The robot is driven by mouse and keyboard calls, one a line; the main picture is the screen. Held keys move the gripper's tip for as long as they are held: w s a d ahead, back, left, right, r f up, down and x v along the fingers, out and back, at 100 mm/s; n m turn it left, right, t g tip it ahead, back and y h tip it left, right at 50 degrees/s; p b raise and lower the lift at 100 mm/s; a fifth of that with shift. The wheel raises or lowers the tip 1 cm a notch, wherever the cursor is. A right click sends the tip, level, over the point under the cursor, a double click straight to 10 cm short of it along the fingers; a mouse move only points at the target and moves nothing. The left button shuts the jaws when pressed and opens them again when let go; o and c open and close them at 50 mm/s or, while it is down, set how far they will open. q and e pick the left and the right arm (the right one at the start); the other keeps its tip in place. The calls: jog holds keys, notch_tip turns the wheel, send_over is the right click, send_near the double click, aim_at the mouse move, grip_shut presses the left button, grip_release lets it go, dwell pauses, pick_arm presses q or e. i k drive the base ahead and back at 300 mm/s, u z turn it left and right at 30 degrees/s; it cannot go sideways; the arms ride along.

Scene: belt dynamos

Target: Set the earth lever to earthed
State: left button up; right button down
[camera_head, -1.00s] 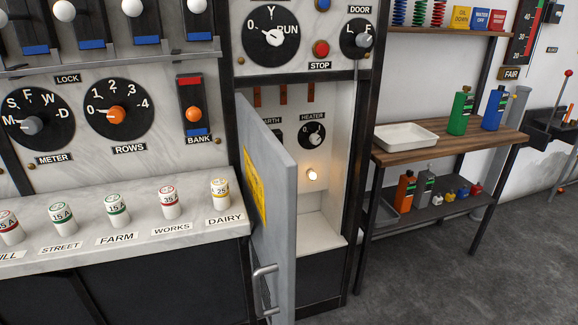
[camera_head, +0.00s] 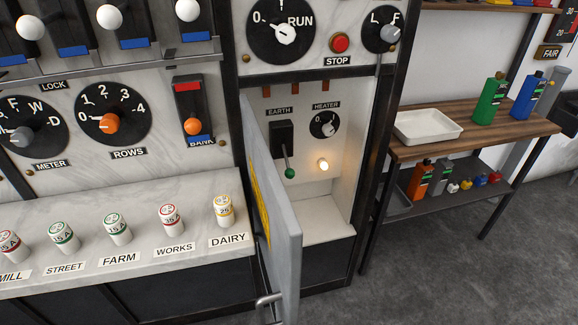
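The earth lever (camera_head: 287,160) is inside the open cabinet, under the EARTH label (camera_head: 278,112). It has a black base plate and a thin stem with a green knob (camera_head: 290,173), which points down and slightly right. No position markings can be read beside it. Neither of my grippers shows in the head view.
A heater dial (camera_head: 324,124) and a lit lamp (camera_head: 323,164) are right of the lever. Labelled fuses stand on the ledge (camera_head: 140,262) to the left. A shelf unit (camera_head: 470,141) with a white tray (camera_head: 428,126) and bottles is at the right. Grey floor is free in front.

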aim_at(290, 173)
jog(key=k, duration=1.35)
jog(key=z, duration=0.45)
jog(key=i, duration=0.5)
jog(key=z, duration=0.7)
jog(key=i, duration=1.35)
jog(key=u, duration=0.7)
